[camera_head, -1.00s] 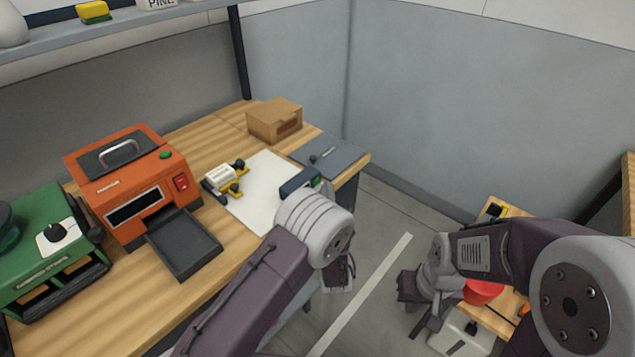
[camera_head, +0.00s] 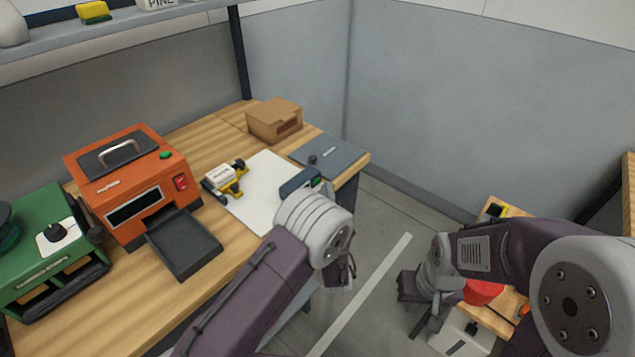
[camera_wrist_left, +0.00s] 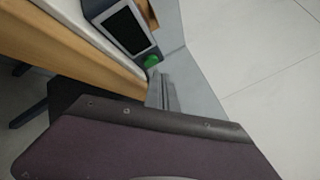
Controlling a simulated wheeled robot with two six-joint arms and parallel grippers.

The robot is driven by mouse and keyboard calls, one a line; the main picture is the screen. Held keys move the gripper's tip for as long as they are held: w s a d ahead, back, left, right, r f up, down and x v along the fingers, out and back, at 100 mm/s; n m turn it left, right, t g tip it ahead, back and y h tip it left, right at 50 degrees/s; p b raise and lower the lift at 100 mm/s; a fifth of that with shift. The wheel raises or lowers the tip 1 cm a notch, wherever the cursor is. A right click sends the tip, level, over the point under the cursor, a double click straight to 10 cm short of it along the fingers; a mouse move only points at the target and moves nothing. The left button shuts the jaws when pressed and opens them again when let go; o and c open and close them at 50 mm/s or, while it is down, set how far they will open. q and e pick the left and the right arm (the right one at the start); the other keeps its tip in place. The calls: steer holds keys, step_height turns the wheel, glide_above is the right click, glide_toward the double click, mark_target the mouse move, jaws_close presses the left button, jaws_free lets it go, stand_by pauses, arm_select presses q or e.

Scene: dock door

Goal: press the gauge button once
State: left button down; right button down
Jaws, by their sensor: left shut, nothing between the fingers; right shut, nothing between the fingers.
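The gauge (camera_head: 293,185) is a small dark box with a green button (camera_head: 316,183), at the white sheet's near right edge in the head view. My left wrist partly covers it. In the left wrist view the gauge (camera_wrist_left: 126,28) shows its dark screen, with the green button (camera_wrist_left: 152,61) at its lower end. My left gripper (camera_wrist_left: 161,90) is shut and empty, its grey fingers just below the button in that picture. I cannot tell whether they touch. In the head view it is mostly hidden behind my wrist. My right gripper (camera_head: 425,312) is shut and empty, low over the floor side.
The wooden bench (camera_head: 110,300) holds an orange machine (camera_head: 125,175) with a dark tray (camera_head: 185,245), a green unit (camera_head: 45,255), a yellow-and-white tool (camera_head: 226,180), a cardboard box (camera_head: 274,120) and a grey plate (camera_head: 335,153). A red object (camera_head: 483,292) is near my right arm.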

arm_select(q)
steer(key=shift+a, duration=0.1)
steer(key=shift+w+a, duration=0.25)
steer(key=shift+w, duration=0.05)
steer(key=shift+w+a+b, duration=0.2)
steer(key=shift+a+b, duration=0.1)
steer(key=shift+b, duration=0.05)
stand_by(0.8)
steer(key=shift+s+d, duration=0.5)
steer(key=shift+d, duration=0.15)
steer(key=s+d, duration=0.1)
steer(key=d, duration=0.1)
steer(key=s+d+b, duration=0.1)
steer(key=s+d, duration=0.1)
stand_by(0.6)
